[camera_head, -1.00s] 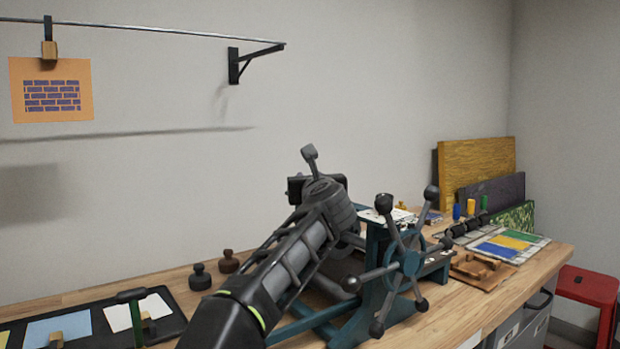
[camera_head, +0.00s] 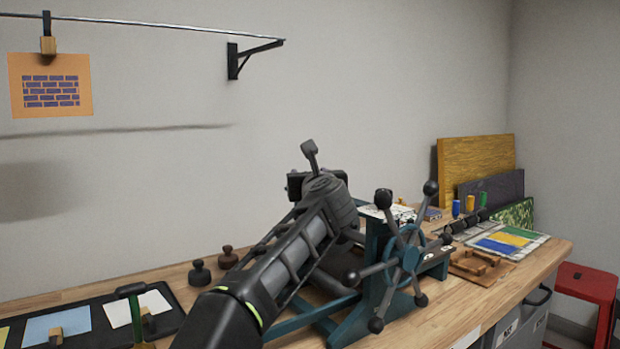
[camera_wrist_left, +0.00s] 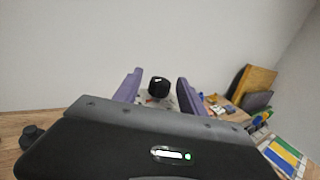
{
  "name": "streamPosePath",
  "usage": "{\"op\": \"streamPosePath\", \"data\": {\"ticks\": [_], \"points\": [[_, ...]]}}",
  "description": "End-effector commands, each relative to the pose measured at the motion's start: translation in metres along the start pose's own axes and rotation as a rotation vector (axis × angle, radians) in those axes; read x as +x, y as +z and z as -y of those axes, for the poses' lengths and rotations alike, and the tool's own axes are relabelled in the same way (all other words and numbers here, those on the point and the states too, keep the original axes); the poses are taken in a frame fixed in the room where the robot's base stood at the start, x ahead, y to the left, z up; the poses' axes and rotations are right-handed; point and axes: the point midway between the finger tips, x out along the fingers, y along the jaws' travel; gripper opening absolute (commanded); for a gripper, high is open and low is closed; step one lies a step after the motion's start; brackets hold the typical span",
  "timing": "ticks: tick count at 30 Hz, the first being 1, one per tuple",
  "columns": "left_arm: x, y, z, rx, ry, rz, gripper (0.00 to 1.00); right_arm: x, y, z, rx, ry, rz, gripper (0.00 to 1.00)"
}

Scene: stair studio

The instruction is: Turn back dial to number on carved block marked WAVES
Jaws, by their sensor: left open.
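My left arm reaches in from the bottom of the head view; its fingers are hard to make out there. In the left wrist view my left gripper (camera_wrist_left: 160,76) shows two purple fingers, open and apart. A round black knob (camera_wrist_left: 158,87) with a small white mark on top, likely the dial, shows between them, with space on either side. I cannot tell how near the fingertips are to it or read any number. No WAVES lettering is legible. Carved-looking panels, one ochre (camera_head: 476,170), one dark purple (camera_head: 491,192) and one green (camera_head: 514,214), lean at the back right. My right gripper is not in view.
A teal press with a spoked wheel (camera_head: 405,257) stands right of my left arm. Dark knobbed stamps (camera_head: 200,273) and a black tray (camera_head: 178,318) are at the left. A coloured print (camera_head: 505,243) lies at the right; a red stool (camera_head: 587,288) stands beyond the bench.

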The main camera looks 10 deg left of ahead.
Motion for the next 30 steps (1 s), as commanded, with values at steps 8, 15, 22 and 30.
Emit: {"op": "streamPosePath", "data": {"ticks": [8,15,22,30], "points": [[-0.043,-0.003,0.001,0.000,-0.004,0.000,0.49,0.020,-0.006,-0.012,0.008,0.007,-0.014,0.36],[-0.070,-0.003,0.001,0.001,-0.001,-0.001,0.49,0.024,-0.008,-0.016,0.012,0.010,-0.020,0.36],[-0.072,-0.002,0.001,0.001,-0.001,-0.001,0.49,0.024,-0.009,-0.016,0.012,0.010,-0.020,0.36],[-0.072,-0.002,0.001,0.001,-0.001,-0.001,0.49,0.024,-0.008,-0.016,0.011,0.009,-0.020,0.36]]}}
